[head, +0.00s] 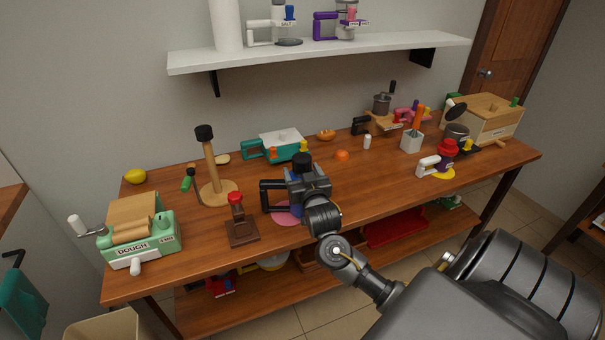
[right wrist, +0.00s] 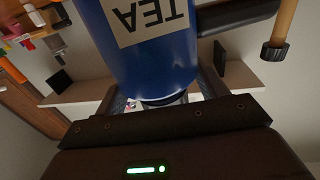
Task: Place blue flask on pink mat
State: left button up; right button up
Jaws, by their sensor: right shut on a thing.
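The blue flask (head: 296,208) has a black lid and a black handle pointing left in the head view. In the right wrist view the flask (right wrist: 150,45) fills the top middle, with a "TEA" label upside down. My right gripper (head: 308,184) is shut on the flask from the front and hides most of its body. The pink mat (head: 284,218) lies on the table under the flask and shows around its lower left. The flask looks upright over the mat; I cannot tell whether its base touches it. My left gripper is not in view.
A brown press with a red knob (head: 240,226) and a wooden stand (head: 218,192) are left of the mat. A teal-and-white device (head: 280,146) and an orange fruit (head: 342,155) are behind. The table right of the mat is mostly clear.

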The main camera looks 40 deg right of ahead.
jog(key=shift+f, duration=0.4)
jog(key=o, duration=1.7)
jog(key=shift+o, duration=0.2)
jog(key=b+v, duration=0.1)
jog(key=v, duration=1.1)
